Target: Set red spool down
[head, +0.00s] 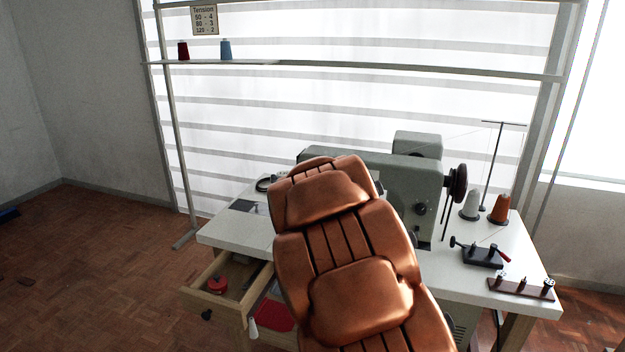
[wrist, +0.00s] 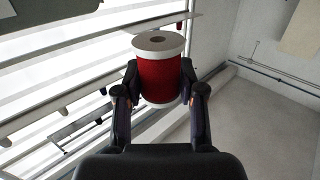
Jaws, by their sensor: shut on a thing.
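The red spool (wrist: 160,76), with red thread between white end discs, is in my gripper (wrist: 160,88) in the wrist view. My gripper's two fingers press on its left and right sides. The spool's top disc and centre hole show, and its lower disc shows below the fingers. Nothing is seen touching the spool other than the fingers. In the head view my copper-coloured arm covers the middle of the table, and neither my gripper nor the held spool can be made out there.
The white sewing table (head: 232,228) carries a grey-green machine (head: 415,185), two thread cones and small fittings. A wooden drawer (head: 205,300) stands open, with a small red item (head: 217,284) inside.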

